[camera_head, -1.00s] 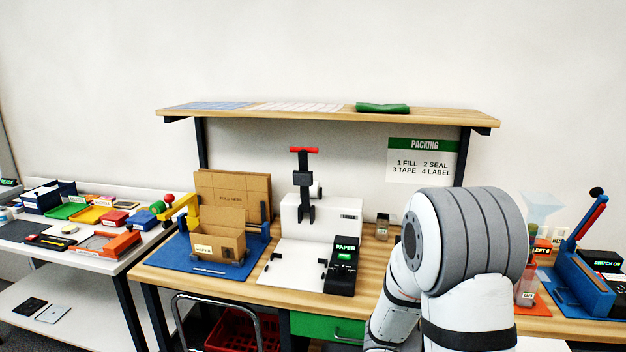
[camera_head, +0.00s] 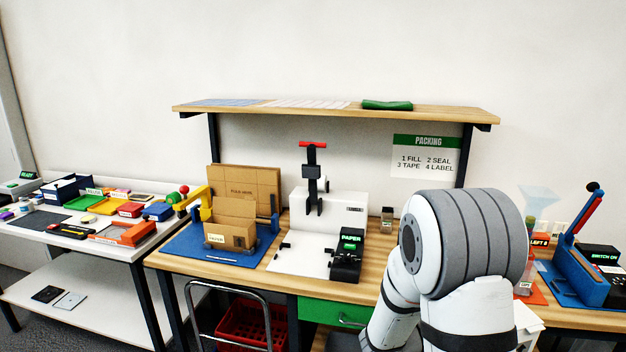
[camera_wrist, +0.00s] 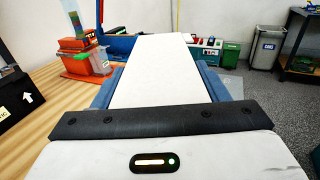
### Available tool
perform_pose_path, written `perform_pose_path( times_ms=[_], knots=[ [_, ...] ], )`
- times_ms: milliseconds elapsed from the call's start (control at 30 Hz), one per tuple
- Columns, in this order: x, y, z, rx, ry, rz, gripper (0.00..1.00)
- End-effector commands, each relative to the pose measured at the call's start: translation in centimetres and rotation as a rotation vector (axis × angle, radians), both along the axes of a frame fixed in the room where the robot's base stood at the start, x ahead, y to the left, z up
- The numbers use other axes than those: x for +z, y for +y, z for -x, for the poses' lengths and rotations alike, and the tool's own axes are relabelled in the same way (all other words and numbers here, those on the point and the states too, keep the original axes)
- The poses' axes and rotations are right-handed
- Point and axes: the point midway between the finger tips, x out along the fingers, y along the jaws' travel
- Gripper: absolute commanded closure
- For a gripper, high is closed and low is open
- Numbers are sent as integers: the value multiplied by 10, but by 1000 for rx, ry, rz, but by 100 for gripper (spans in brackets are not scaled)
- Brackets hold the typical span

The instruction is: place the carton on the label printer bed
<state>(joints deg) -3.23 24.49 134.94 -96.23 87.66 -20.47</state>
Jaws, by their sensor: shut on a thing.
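In the wrist view, a long white flat-faced thing (camera_wrist: 158,68), apparently the carton, extends ahead of my gripper (camera_wrist: 158,85). Blue parts flank it on both sides, and my gripper is shut on it. Its far underside is hidden. In the head view my gripper and what it holds are hidden behind my arm at the lower right. The label printer (camera_head: 330,207) is a white machine with a red-topped black lever and a black PAPER unit. Its white bed (camera_head: 297,262) looks bare in front, apart from small black stops.
A brown open box (camera_head: 231,232) stands in a blue folding fixture (camera_head: 203,248) left of the printer. A small jar (camera_head: 387,220) stands right of it. A shelf (camera_head: 335,111) overhangs the bench. A blue lever device (camera_head: 580,270) stands at the right. A side table (camera_head: 80,262) holds coloured trays.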

Motion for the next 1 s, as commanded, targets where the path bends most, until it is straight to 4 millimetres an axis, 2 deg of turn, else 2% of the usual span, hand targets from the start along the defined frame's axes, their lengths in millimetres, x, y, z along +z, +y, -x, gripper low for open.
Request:
perform_pose_path(
  times_ms=[167, 300, 500, 600, 733, 1000],
  knots=[
    [-9, 28, -45, 268, 4, 0, 72],
    [-22, 67, -82, 527, 4, 0, 72],
    [-44, 128, -116, 848, 5, -2, 72],
    [-53, 154, -124, 966, 3, 0, 72],
    [-61, 175, -128, 1061, 2, 0, 72],
    [-63, 184, -129, 1102, -2, 1, 72]
  ],
)
